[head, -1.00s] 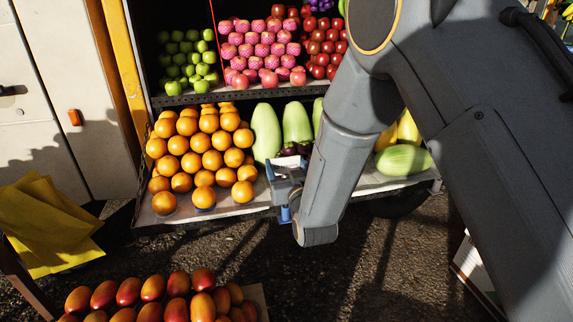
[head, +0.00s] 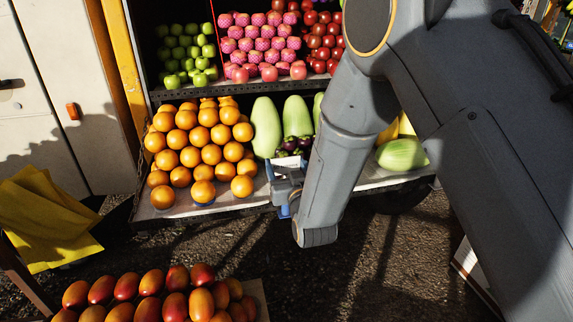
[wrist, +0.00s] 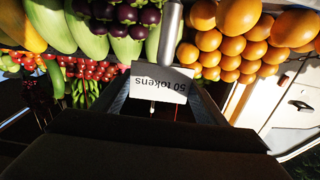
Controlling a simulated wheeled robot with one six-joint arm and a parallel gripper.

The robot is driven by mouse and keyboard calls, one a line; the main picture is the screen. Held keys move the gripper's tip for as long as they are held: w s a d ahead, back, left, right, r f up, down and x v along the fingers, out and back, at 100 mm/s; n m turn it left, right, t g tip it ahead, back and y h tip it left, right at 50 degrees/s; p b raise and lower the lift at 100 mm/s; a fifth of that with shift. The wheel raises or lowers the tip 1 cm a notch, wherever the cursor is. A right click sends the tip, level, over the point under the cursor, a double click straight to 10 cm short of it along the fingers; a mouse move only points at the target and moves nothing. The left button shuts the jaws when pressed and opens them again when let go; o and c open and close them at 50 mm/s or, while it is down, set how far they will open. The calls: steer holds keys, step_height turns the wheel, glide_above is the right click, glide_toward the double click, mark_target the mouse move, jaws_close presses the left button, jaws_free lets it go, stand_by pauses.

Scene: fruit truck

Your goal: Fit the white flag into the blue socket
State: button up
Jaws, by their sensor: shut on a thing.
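The white flag (wrist: 160,83) shows in the wrist view as a small card with upside-down "50 tokens" print. It is held at the dark jaws of my gripper (wrist: 158,108). In the head view my gripper (head: 278,191), with blue parts, is in front of the shelf edge, right of the oranges. No socket is clear in the wrist view.
Oranges (head: 208,137) are piled on the lower shelf, with pale green gourds (head: 266,128) and dark purple fruit (head: 297,145) to their right. A mango crate (head: 257,292) is at the front left.

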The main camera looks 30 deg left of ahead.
steer(key=shift+f, duration=0.35)
steer(key=o, duration=1.2)
steer(key=shift+c, duration=0.2)
steer(key=shift+s, duration=0.1)
steer(key=b+v, duration=0.1)
steer(key=v, duration=0.6)
steer(key=shift+s+d, duration=0.15)
steer(key=shift+d, duration=0.1)
